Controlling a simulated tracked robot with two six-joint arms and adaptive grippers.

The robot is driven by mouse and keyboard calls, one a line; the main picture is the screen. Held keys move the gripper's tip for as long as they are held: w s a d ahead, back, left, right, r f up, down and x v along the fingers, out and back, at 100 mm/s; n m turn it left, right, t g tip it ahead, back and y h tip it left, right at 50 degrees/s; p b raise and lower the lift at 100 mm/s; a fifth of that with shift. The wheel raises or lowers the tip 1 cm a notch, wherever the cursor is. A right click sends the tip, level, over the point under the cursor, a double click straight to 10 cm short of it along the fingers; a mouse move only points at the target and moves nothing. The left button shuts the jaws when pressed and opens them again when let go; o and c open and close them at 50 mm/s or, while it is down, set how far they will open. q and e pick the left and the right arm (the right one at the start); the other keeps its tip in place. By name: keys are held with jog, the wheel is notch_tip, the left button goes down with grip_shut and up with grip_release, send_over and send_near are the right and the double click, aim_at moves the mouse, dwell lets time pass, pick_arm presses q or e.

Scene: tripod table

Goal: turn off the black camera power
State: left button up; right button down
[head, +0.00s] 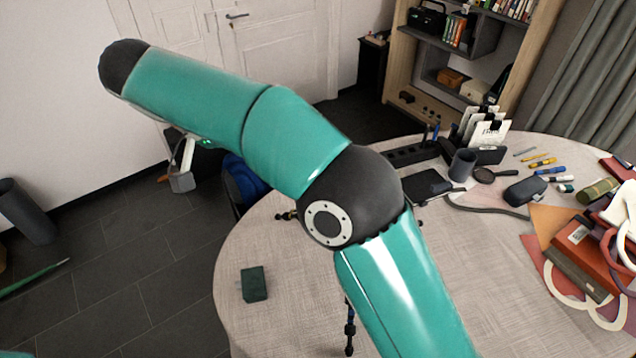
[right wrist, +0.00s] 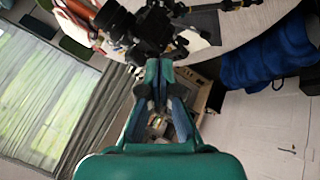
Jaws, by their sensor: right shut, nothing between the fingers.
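The black camera (right wrist: 118,20) shows at the top of the right wrist view, with dark tripod parts beside it. My right gripper (right wrist: 158,64) is in the middle of that view, its teal fingertips together and empty. The fingertips appear just below the camera in the picture; I cannot tell whether they touch it. In the head view my teal arm covers the camera and most of the tripod. Only tripod leg ends (head: 349,332) show on the round table (head: 290,320). The power switch cannot be made out. My left gripper is not in view.
A small dark green box (head: 253,284) lies near the table's left edge. A black tablet (head: 427,184), a grey cup (head: 462,165), a magnifier (head: 484,175) and a grey case (head: 525,190) lie at the back right. Red and orange items (head: 585,262) crowd the right side. A shelf stands behind.

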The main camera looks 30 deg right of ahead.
jog(key=s+d+f+b, duration=0.3)
jog(key=d+f, duration=0.5)
jog(key=shift+s+d, duration=0.3)
jog(key=shift+d, duration=0.1)
jog(key=shift+a+b, duration=0.15)
jog(key=shift+b, duration=0.15)
